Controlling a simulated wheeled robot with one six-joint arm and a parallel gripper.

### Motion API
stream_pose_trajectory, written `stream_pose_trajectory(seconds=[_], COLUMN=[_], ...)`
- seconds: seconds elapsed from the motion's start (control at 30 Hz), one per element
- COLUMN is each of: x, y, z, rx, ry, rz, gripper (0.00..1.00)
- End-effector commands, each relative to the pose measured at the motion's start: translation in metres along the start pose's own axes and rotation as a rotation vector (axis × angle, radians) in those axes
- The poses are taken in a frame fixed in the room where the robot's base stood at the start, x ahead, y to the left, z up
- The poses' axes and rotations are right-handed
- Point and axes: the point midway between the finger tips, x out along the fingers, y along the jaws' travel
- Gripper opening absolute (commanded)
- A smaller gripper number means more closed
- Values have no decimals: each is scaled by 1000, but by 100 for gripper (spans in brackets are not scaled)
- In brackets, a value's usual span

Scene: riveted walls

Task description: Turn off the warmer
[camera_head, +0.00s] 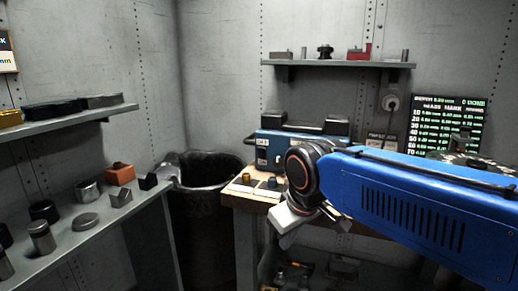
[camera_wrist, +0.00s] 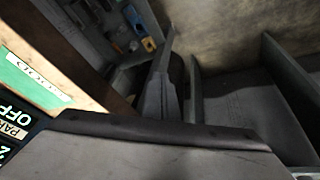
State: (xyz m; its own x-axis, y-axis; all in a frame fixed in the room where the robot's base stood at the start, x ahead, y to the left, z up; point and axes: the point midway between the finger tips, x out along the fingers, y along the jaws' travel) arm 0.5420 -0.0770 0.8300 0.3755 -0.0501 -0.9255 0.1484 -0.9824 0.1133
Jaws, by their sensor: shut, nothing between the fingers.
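A blue box-shaped device with dark blocks on top, which seems to be the warmer (camera_head: 268,147), stands at the back of the wooden workbench in the head view. A small pale panel shows on its front; its right part is hidden behind my arm. My gripper (camera_head: 285,238) hangs below the wrist, in front of the bench's edge and apart from the device. It is shut and empty. In the wrist view a tilted display (camera_wrist: 12,125) with the letters "OFF" and a green plate (camera_wrist: 30,82) show at the left; I cannot tell whether they belong to the warmer.
A black bin (camera_head: 206,172) stands left of the bench (camera_head: 240,198). A grey shelf (camera_head: 95,228) with several metal pieces and an orange block (camera_head: 120,173) is at the left. A wall shelf (camera_head: 338,64) holds small parts. A lit chart (camera_head: 450,125) stands at the right.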

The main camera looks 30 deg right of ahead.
Motion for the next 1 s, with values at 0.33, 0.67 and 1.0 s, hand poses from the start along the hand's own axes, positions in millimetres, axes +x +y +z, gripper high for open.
stream_pose_trajectory(seconds=[0.33, 0.67, 1.0], x=[-49, -83, -104], y=[28, 50, 64], z=[-103, -198, -277], rx=[-232, -435, -597], ry=[-53, -112, -173], rz=[67, 131, 184], gripper=[0, 0, 0])
